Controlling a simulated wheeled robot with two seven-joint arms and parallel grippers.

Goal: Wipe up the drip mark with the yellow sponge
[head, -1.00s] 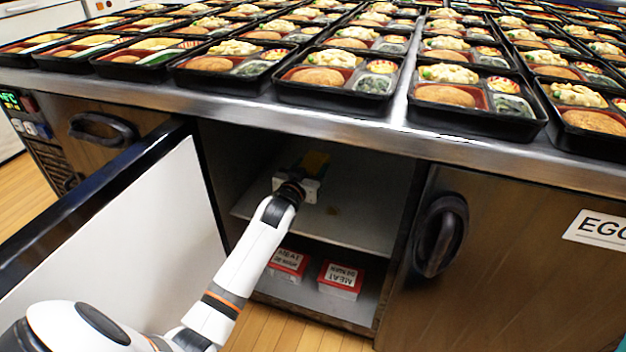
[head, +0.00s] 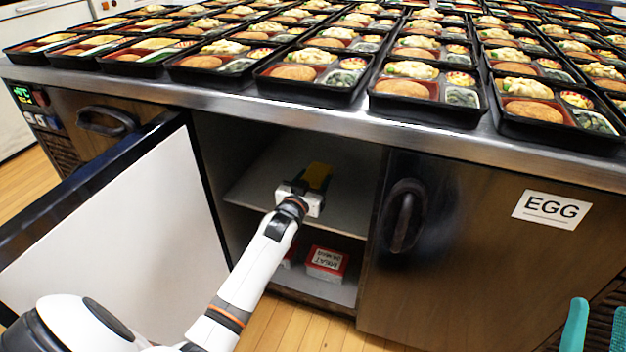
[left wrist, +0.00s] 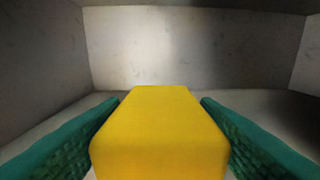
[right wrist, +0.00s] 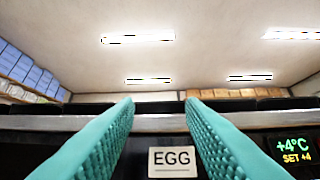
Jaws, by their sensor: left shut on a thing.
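The yellow sponge (head: 318,176) is in my left gripper (head: 305,188), inside the open cabinet and over its upper shelf (head: 255,190). In the left wrist view the sponge (left wrist: 158,130) lies between the two green fingers, and the left gripper (left wrist: 160,125) is shut on it. I cannot tell whether the sponge touches the shelf. No drip mark shows on the visible part of the shelf now; the gripper and sponge cover part of it. My right gripper (right wrist: 158,105) is open and empty, outside, facing the EGG label; its fingers show at the head view's lower right.
The open cabinet door (head: 130,220) stands left of my left arm. A closed door with the EGG label (head: 552,208) is on the right. A red-and-white MEAT box (head: 326,263) sits on the lower shelf. Bento trays (head: 430,103) crowd the counter above.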

